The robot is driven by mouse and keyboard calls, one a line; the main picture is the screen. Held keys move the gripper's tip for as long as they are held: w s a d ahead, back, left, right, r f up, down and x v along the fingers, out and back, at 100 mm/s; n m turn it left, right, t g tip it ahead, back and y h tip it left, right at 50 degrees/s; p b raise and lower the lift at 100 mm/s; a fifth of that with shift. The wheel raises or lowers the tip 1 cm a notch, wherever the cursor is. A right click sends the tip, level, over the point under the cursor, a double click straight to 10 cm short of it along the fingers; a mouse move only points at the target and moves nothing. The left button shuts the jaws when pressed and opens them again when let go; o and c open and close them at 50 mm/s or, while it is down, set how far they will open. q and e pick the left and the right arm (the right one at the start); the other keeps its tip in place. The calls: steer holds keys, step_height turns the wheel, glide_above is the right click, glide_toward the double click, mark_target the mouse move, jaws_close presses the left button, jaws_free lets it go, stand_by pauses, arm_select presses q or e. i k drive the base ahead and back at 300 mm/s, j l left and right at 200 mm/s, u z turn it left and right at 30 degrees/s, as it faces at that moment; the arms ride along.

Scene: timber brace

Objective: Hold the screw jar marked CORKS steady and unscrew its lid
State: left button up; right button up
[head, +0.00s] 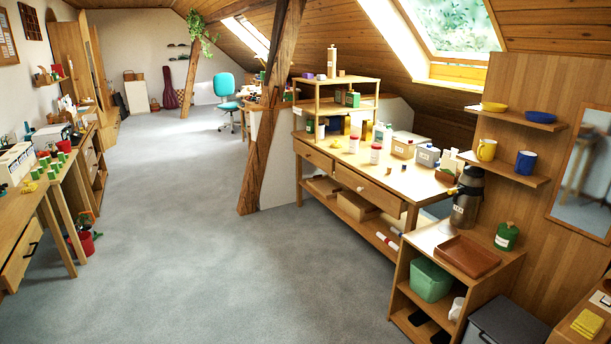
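A green jar with a pale label (507,237) stands on the low cabinet nearer to me. The labels are too small to read, so I cannot tell which jar is marked CORKS. Neither of my grippers is in view.
A dark flask (467,198) and a brown tray (467,257) are on the low cabinet (432,237). A timber post (262,145) stands left of the workbench. Grey floor (210,260) is clear between the left desk (60,185) and the workbench.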

mark_target(354, 144)
steer(key=i+j+u, duration=0.3)
steer(key=i, duration=0.35)
steer(key=i+u, duration=0.3)
steer(key=i, duration=0.35)
steer(key=i+z, duration=0.1)
steer(key=i, duration=0.55)
steer(key=i+j+z, duration=0.15)
steer(key=i, duration=0.45)
steer(key=i+j+z, duration=0.1)
steer(key=i, duration=0.55)
steer(key=i+j+z, duration=0.15)
steer(key=i+z, duration=0.3)
steer(key=i+j+z, duration=0.25)
steer(key=z, duration=0.2)
steer(key=i+j+z, duration=0.25)
steer(key=j+z, duration=0.2)
steer(key=i+j+z, duration=0.2)
steer(key=j+z, duration=0.25)
steer(key=i+j+z, duration=0.1)
steer(key=j+z, duration=0.15)
steer(key=j, duration=0.25)
steer(key=i+j+z, duration=0.1)
steer(key=j+z, duration=0.15)
steer(key=j, duration=0.3)
